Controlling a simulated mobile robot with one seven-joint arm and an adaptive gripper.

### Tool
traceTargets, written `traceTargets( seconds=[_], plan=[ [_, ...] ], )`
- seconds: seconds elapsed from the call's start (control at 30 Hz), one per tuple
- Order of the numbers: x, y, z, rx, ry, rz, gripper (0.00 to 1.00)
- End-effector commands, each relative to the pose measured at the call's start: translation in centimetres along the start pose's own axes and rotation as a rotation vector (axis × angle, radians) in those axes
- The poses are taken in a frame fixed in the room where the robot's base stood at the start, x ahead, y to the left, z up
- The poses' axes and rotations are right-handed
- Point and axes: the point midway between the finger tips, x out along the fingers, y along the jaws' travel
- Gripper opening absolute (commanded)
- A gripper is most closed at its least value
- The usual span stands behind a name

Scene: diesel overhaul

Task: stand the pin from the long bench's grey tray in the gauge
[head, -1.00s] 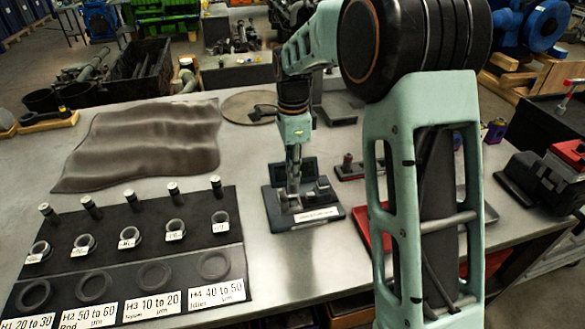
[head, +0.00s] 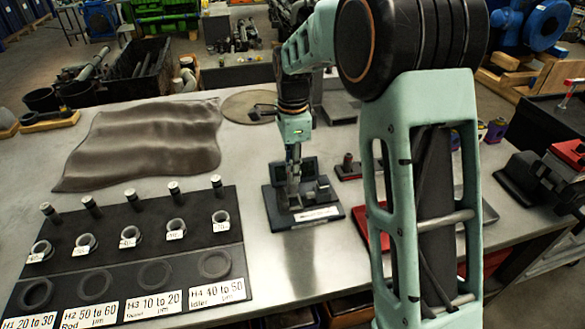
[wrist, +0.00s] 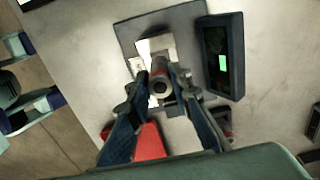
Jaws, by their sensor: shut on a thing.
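The gauge is a dark base plate (head: 277,214) with a small upright display (head: 309,168), on the long bench. Its display also shows in the wrist view (wrist: 222,55), right of my gripper. My gripper (head: 294,201) points down over the gauge plate. In the wrist view, my gripper (wrist: 162,92) is shut on the pin (wrist: 161,86), whose round, hollow-looking end faces the camera. The pin appears upright, over the bright metal part of the gauge (wrist: 155,48). Its lower end is hidden, so I cannot tell whether it touches the gauge.
A dark board (head: 150,250) with several rings and short pins lies left of the gauge. A rumpled dark mat (head: 140,145) lies behind it. A small dark stand (head: 348,168) and a red tray (head: 376,236) are close on the right. Bare bench lies in front.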

Motion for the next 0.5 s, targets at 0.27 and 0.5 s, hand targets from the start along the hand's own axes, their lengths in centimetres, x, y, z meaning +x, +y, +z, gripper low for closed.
traceTargets(
  seconds=[0.27, 0.5],
  plan=[
    [-0.02, -0.03, 0.01, 0.000, 0.000, -0.001, 0.00],
    [0.51, -0.02, 0.02, 0.000, 0.000, 0.000, 0.00]
  ],
)
